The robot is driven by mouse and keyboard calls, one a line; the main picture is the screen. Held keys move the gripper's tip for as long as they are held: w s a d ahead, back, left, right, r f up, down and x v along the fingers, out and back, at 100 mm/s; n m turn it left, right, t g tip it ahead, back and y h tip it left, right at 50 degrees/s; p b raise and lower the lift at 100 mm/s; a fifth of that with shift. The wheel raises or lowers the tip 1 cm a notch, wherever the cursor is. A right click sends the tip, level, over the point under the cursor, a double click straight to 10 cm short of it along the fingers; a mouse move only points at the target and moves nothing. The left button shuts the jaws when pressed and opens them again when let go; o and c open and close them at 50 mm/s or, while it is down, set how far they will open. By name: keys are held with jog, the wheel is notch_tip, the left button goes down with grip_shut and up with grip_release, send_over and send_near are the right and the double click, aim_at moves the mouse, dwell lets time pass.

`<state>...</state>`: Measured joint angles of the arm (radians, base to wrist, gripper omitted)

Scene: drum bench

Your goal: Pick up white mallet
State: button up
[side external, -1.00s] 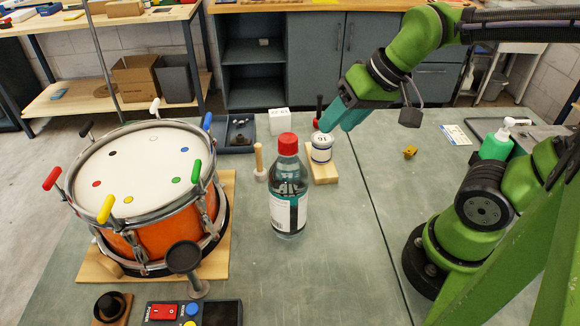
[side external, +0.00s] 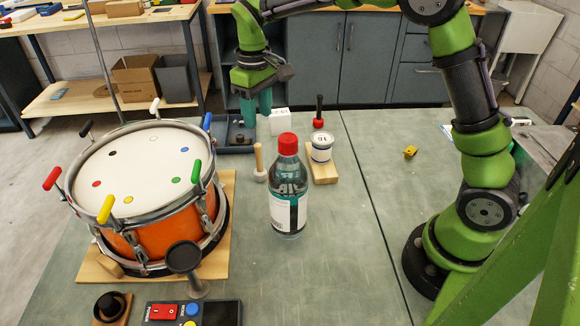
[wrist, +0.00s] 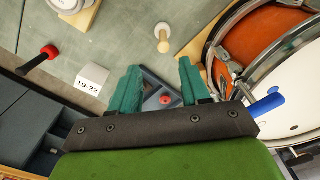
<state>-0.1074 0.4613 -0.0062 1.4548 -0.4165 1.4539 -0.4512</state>
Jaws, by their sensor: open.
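The white mallet (side external: 260,165) stands upright, its pale head down on the bench and its light wooden handle up, between the drum and the bottle. In the wrist view the white mallet (wrist: 163,40) lies ahead of the fingertips. My gripper (side external: 256,112) is open and empty, with teal fingers pointing down. It is behind and above the mallet, over a dark tray (side external: 230,148). In the wrist view my gripper (wrist: 158,72) has the tray between its fingers, with a red-topped item in it. The gripper does not touch the mallet.
The orange drum (side external: 150,230) with coloured pegs stands left. A red-capped bottle (side external: 288,190) stands in front right of the mallet. A white box (side external: 279,121), a red-and-black mallet (side external: 318,115) and a tin (side external: 321,148) on a wooden block are close by. The right bench is mostly clear.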

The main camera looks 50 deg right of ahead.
aim_at(260, 144)
notch_tip(260, 144, down, 9)
jog(key=shift+f, duration=0.1)
jog(key=shift+a+f, duration=0.15)
jog(key=shift+f, duration=1.25)
jog(key=shift+a+f, duration=0.1)
jog(key=shift+f, duration=1.25)
grip_shut()
